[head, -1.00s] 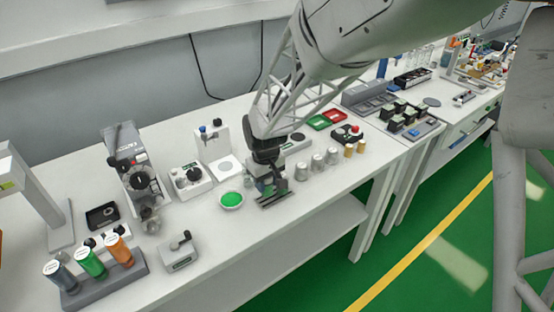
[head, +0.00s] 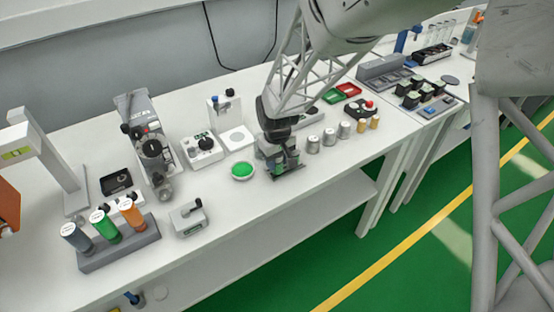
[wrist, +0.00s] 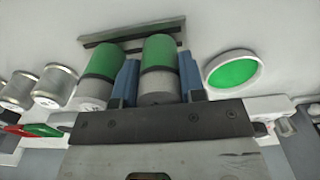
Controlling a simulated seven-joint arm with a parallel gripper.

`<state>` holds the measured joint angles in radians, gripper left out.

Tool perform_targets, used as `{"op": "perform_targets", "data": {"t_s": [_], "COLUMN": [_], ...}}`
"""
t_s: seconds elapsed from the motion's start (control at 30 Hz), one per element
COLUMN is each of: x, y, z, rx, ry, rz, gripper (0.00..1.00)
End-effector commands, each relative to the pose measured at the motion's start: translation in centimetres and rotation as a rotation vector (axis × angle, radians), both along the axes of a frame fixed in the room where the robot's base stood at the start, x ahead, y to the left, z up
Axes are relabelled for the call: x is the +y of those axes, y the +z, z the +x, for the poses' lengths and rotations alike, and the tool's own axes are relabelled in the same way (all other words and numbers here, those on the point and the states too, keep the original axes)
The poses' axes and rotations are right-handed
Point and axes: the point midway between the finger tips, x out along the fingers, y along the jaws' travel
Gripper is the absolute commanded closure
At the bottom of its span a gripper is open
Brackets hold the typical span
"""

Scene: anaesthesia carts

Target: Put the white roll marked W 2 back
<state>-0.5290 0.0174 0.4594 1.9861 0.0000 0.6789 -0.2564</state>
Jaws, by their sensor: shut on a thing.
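My gripper (head: 278,158) is low over the bench, just right of the green-filled bowl (head: 243,171). In the wrist view its blue fingers (wrist: 158,82) stand on either side of a cylinder (wrist: 159,70) with a green part, a dark band and a pale grey-white end; it is shut on this one. A similar cylinder (wrist: 101,75) stands beside it, outside the fingers. A dark-edged stand (wrist: 132,36) lies at their far ends; its base shows under the gripper in the head view (head: 288,174). Whether the held cylinder touches the stand is unclear. I cannot read a W 2 mark on either.
A rack (head: 120,248) with blue-grey, green and orange tubes is at front left. A grey device (head: 188,217) stands near the front edge. Bare bench lies in front of the gripper.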

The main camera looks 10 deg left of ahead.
Motion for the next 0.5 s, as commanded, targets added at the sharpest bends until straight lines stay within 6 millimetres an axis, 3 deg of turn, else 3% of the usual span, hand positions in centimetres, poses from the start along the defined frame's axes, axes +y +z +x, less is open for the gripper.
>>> {"op": "perform_targets", "data": {"t_s": [0.37,0.4,0.5], "x": [-0.01,0.00,0.00], "y": [-0.26,-0.28,-0.25], "z": [-0.01,0.00,0.00], "rx": [0.000,0.000,0.000], "ry": [0.000,0.000,0.000], "rz": [0.000,0.000,0.000], "gripper": [0.86,0.60,0.52]}}
